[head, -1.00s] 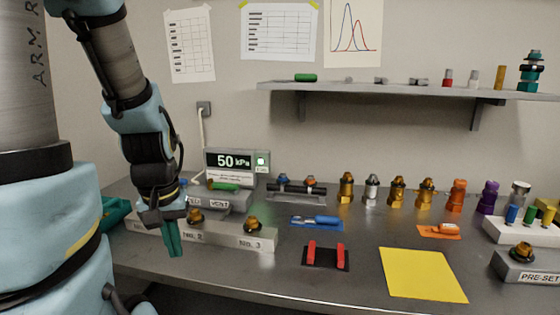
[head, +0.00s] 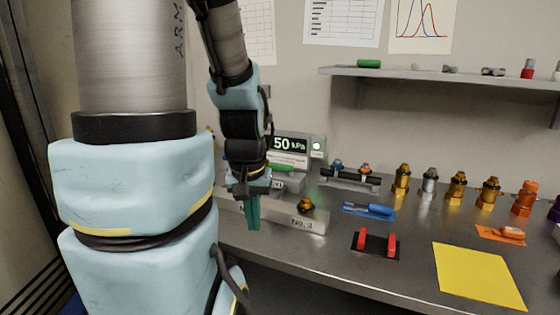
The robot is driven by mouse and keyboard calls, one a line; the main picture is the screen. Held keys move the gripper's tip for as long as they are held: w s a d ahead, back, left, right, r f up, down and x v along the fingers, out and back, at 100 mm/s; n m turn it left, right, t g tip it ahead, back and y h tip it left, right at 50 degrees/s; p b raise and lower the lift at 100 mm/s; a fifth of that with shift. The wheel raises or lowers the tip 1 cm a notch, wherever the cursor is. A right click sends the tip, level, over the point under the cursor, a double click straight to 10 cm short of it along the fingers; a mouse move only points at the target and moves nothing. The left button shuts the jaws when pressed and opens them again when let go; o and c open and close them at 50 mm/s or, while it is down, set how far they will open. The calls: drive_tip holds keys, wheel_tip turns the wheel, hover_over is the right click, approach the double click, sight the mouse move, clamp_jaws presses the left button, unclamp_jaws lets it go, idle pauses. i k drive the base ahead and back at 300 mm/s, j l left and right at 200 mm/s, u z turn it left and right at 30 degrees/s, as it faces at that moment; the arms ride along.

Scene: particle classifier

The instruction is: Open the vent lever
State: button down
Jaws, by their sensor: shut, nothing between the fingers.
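The vent lever has a green handle (head: 286,167) and sits on a grey box below the 50 kPa display (head: 290,144). The handle lies roughly level, pointing right. The box's label (head: 277,184) is partly hidden by my arm. My gripper (head: 253,213) has teal fingers pointing down and pressed together, with nothing held. In the picture it is below and left of the green handle, in front of the numbered block (head: 312,224), and apart from the lever. The lever's left end is hidden behind my wrist.
A brass fitting (head: 306,205) stands on the block by the No. 3 label, right of my gripper. A small rack (head: 350,182), a blue tray (head: 352,209), a red-and-black holder (head: 375,244) and a yellow sheet (head: 478,277) lie farther right. A shelf (head: 450,76) hangs above.

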sight(289, 169)
drive_tip(key=i+j+u, duration=0.1)
drive_tip(key=j+u, duration=0.25)
drive_tip(key=i+j+u, duration=0.2)
drive_tip(key=u, duration=0.15)
